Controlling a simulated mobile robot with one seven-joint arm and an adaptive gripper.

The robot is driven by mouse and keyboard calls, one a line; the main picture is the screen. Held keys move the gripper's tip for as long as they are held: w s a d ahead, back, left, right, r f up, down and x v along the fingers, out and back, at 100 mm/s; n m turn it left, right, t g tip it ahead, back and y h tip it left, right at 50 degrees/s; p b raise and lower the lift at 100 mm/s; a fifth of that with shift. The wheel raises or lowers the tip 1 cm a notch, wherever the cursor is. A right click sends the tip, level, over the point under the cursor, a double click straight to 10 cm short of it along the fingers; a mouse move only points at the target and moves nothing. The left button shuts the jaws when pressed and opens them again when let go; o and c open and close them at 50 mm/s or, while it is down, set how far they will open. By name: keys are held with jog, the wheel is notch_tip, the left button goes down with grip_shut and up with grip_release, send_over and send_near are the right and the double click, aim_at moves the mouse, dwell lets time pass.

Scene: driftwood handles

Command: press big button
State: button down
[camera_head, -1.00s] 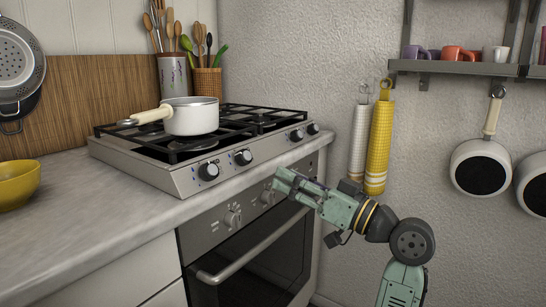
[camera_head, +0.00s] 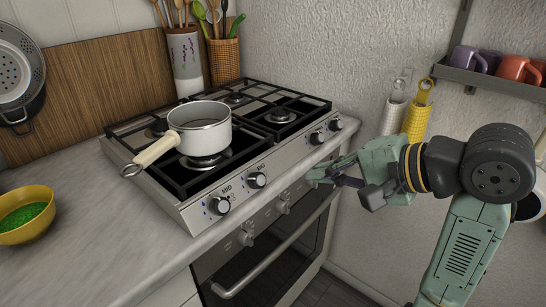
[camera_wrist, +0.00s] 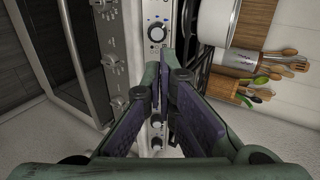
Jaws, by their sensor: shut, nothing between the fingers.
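On the cooktop's front strip are the left cooktop knobs (camera_head: 219,205) and the right cooktop knobs (camera_head: 317,138). The oven knobs (camera_head: 283,207) sit lower, on the oven front. My gripper (camera_head: 318,177) is shut and empty, in front of the stove's right part, near the panel edge; contact cannot be told. In the wrist view my gripper's fingers (camera_wrist: 160,82) point toward the stove front. A cooktop knob (camera_wrist: 157,33) shows beyond the fingertips, and the oven knobs (camera_wrist: 118,104) are to the left.
A white pot (camera_head: 199,133) with a wooden handle stands on the cooktop. A yellow bowl (camera_head: 26,218) with green contents sits on the counter at left. The oven handle (camera_head: 270,258) juts out below. Yellow and white rolled items (camera_head: 416,120) hang on the right wall.

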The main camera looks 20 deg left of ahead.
aim_at(260, 178)
dwell(0.3)
jog(key=p+x, duration=0.1)
jog(key=x, duration=1.3)
jog(key=shift+p, duration=0.3)
jog(key=shift+w+a+f+p, duration=0.1)
jog(key=shift+a+f+p, duration=0.1)
jog(key=shift+a+p, duration=0.3)
jog(key=shift+a+f, duration=0.1)
jog(key=shift+f, duration=0.1)
jog(key=shift+r, duration=0.1)
